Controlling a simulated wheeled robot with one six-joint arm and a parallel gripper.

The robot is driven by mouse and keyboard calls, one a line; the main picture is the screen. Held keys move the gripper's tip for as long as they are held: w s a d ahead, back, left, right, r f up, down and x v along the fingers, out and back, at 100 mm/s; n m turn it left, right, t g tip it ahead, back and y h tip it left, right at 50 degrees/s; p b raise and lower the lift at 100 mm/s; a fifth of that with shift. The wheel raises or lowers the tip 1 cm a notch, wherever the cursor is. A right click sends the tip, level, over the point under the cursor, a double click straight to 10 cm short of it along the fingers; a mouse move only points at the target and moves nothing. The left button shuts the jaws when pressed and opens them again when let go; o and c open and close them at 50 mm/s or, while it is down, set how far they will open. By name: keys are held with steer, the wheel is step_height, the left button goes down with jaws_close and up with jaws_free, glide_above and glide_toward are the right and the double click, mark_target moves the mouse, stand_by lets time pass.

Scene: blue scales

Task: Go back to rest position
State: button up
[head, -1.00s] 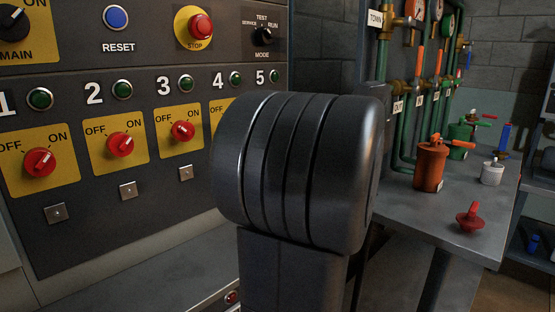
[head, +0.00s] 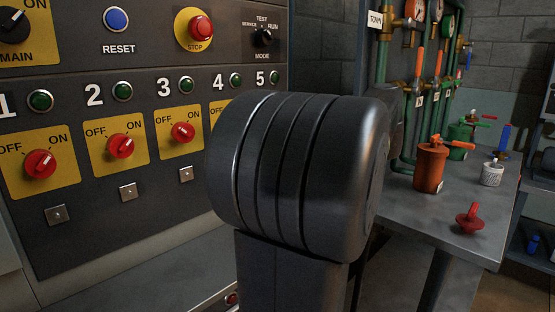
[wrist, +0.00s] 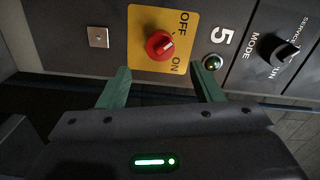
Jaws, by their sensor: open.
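My gripper (wrist: 160,68) is open and empty in the wrist view. Its two green fingers are spread apart, and the red knob of switch 5 (wrist: 160,45) appears between and beyond them. The knob sits on a yellow OFF/ON plate, and I see no finger touching it. A green lamp (wrist: 212,62) is beside the number 5. In the head view my dark arm link fills the middle and hides my gripper and switch 5. The control panel (head: 60,245) stands at the left with red knobs of switch 1 (head: 40,163), switch 2 (head: 121,145) and switch 3 (head: 182,132).
A grey bench (head: 420,212) at the right carries an orange canister (head: 430,165), a red-topped piece (head: 469,218) and a white pot (head: 492,173). Green pipes with gauges rise behind it. The mode selector (wrist: 285,53) is right of switch 5 in the wrist view.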

steer(key=x, duration=0.7)
steer(key=shift+w+a+r, duration=0.1)
steer(key=shift+w+a, duration=0.1)
steer(key=shift+s+f+m+p, duration=0.1)
steer(key=shift+m+p, duration=4.25)
steer(key=shift+p, duration=1.1)
steer(key=shift+s+f+m+p, duration=0.1)
steer(key=shift+f+m+p, duration=0.05)
steer(key=shift+m+p, duration=4.75)
steer(key=shift+f+n+p, duration=0.1)
steer(key=shift+n+p, duration=0.25)
steer(key=shift+p, duration=0.2)
